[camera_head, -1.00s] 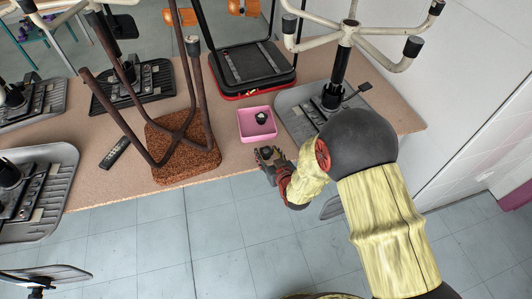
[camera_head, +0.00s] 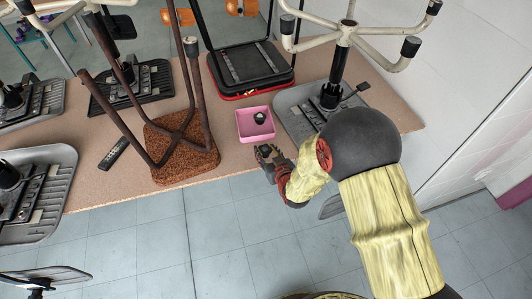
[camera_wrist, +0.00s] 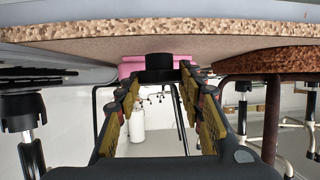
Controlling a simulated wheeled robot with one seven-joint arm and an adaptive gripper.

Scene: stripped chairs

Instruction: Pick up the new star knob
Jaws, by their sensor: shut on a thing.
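My gripper (camera_head: 266,154) is at the front edge of the table, just in front of the pink tray. It is shut on a small black knob, the star knob (camera_wrist: 160,66), which sits between the fingertips in the wrist view. In the head view the held knob is small and dark between the fingers, and its shape is hard to make out. A second black knob (camera_head: 260,117) lies inside the pink tray (camera_head: 243,130). The tray's pink side also shows behind the held knob in the wrist view (camera_wrist: 128,68).
The brown table (camera_head: 235,157) carries several upturned chairs. A brown stool seat (camera_head: 180,160) is left of the gripper, and a grey chair seat (camera_head: 292,118) is right of the tray. A dark remote-like object (camera_head: 114,153) lies at left. Open floor lies in front.

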